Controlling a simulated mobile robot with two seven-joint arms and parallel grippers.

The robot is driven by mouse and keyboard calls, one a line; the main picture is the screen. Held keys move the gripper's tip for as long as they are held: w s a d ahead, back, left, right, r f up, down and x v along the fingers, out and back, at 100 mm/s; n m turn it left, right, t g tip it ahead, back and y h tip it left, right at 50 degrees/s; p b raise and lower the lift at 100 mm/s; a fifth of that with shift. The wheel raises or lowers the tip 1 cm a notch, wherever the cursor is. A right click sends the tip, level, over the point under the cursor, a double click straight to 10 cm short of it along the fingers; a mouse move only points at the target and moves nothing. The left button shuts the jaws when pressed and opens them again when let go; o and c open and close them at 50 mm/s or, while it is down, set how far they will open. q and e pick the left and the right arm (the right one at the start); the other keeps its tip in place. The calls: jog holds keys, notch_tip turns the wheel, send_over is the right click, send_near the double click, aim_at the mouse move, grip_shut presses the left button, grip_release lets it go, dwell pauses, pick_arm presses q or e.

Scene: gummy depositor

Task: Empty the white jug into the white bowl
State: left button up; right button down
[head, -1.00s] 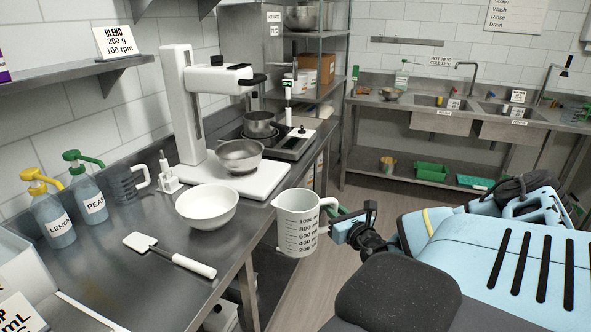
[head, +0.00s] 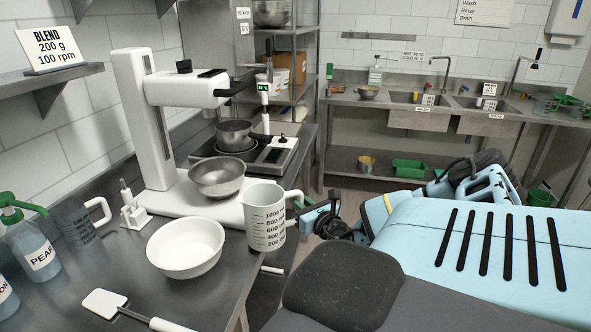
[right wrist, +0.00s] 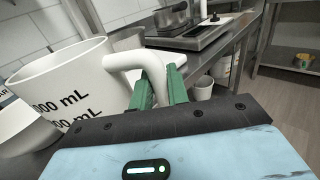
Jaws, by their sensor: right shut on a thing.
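The white jug (head: 264,218) with black volume marks is held nearly upright just right of the white bowl (head: 186,262), its lower part about level with the bowl's rim in the head view. My right gripper (head: 297,205) is shut on the jug's handle. In the right wrist view the green fingers (right wrist: 160,88) grip the handle, and the jug (right wrist: 68,90) fills the left side. The white bowl (right wrist: 22,125) shows partly behind the jug. The bowl looks empty inside in the head view. The jug's contents are hidden. My left gripper is not in view.
A stand mixer (head: 135,130) with a metal bowl (head: 217,177) stands behind the white bowl. A clear jug (head: 78,222), pump bottles (head: 36,250) and a spatula (head: 110,305) are on the left of the counter. A pot (head: 234,134) sits on a hot plate behind.

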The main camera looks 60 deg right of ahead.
aim_at(292, 192)
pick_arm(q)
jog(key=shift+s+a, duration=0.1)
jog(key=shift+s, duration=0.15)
pick_arm(e)
jog(key=shift+s+a+r, duration=0.1)
jog(key=shift+s+r, duration=0.05)
jog(key=shift+r, duration=0.1)
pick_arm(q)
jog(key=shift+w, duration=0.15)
pick_arm(e)
jog(key=shift+w+a+r+n, duration=0.25)
jog(key=shift+a+r+n, duration=0.15)
jog(key=shift+r, duration=0.2)
jog(key=shift+w+a+r+n, duration=0.25)
jog(key=shift+a+r+n, duration=0.05)
jog(key=shift+r+n, duration=0.3)
jog(key=shift+w+a+r+n, duration=0.25)
jog(key=shift+a+r+n, duration=0.15)
jog(key=shift+r, duration=0.25)
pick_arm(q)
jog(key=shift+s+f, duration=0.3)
pick_arm(e)
jog(key=shift+w+a+r+n+g, duration=0.2)
jog(key=shift+w+a+r+n, duration=0.1)
jog(key=shift+a+r+n, duration=0.2)
jog(key=shift+w+a+r+n+g, duration=0.25)
jog(key=shift+a+r+n, duration=0.1)
jog(key=shift+r, duration=0.25)
